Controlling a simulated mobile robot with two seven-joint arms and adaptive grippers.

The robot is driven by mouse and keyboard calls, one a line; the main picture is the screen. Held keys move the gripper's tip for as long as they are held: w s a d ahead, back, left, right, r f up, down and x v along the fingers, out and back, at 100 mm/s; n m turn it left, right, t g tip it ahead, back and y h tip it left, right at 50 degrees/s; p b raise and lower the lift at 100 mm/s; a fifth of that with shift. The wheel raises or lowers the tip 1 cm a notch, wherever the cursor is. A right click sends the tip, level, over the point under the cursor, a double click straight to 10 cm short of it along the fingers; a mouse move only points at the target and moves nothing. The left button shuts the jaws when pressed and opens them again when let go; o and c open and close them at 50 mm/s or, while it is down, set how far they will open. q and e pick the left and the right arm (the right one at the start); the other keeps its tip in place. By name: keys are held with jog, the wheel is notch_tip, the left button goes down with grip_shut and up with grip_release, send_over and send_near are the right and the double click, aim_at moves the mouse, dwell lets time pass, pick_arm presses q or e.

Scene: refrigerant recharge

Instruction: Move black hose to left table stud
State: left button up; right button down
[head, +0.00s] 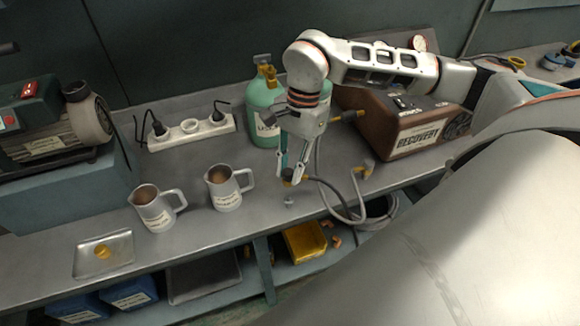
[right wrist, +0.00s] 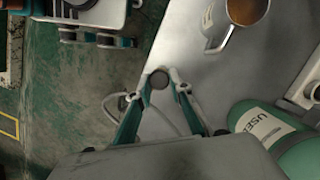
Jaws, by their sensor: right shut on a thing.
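My right gripper (head: 291,180) is shut on the dark fitting end of the black hose, just above the table near its front edge. In the right wrist view its fingertips (right wrist: 160,82) close around a round dark end (right wrist: 158,79). From there the black hose (head: 335,204) droops right in a loop and rises to a brass-coloured fitting (head: 367,168). A small pale stud (head: 288,203) stands on the table (head: 190,235) just below the gripper, apart from the held end. I cannot tell whether it is the left stud. My left gripper is not identifiable.
Two steel jugs (head: 155,208) (head: 225,188) stand left of the gripper. A green cylinder (head: 262,108) and brown recovery unit (head: 405,125) stand behind. A power strip (head: 190,131), pump (head: 55,130) and small tray (head: 88,262) are farther left.

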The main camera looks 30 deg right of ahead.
jog(key=b, duration=0.3)
send_over(288, 197)
jog(key=f, duration=0.4)
jog(key=shift+w+d, duration=0.1)
jog(key=shift+d, duration=0.3)
jog(key=shift+f, duration=0.7)
jog(key=shift+b+x, duration=0.35)
jog(key=shift+x, duration=0.5)
dwell(1.4)
jog(key=c, duration=1.8)
grip_release()
jog(key=shift+d, duration=0.2)
jog(key=shift+o, duration=0.2)
jog(key=shift+w, duration=0.1)
